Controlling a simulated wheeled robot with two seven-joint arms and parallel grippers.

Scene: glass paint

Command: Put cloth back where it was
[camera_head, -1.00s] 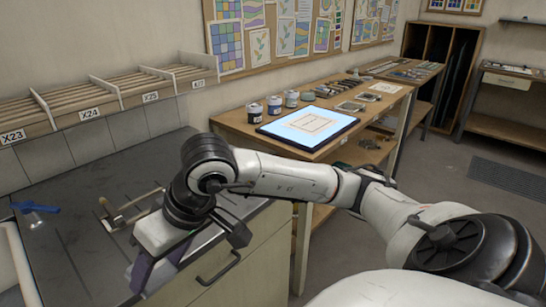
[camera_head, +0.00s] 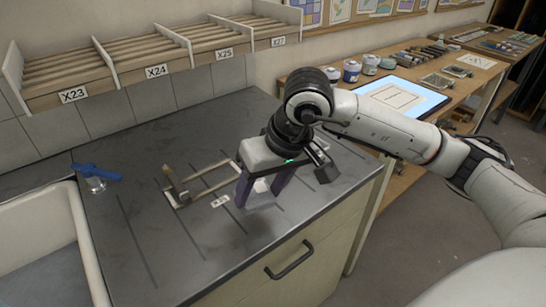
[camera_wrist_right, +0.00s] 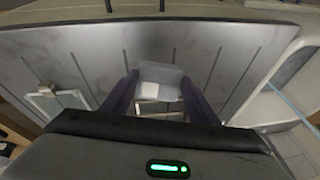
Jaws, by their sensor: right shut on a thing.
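My right gripper (camera_head: 259,197) hangs over the dark counter (camera_head: 300,225), its two purple fingers pointing down. It is shut on a small pale thing, which looks like the folded cloth (camera_head: 262,185). In the right wrist view the cloth (camera_wrist_right: 160,78) shows grey-white with a lighter square, between the fingertips. The gripper is just right of a wooden frame-like holder (camera_head: 184,200) that lies on the counter. Whether the cloth touches the counter is hard to tell. My left gripper is not in view.
A small white label (camera_head: 221,201) lies on the counter near the holder. A sink (camera_head: 82,228) is at the left, with a blue tool (camera_head: 103,173) on a clear cup beside it. Slatted racks line the wall. A bench with jars and a lit panel (camera_head: 403,97) stands right.

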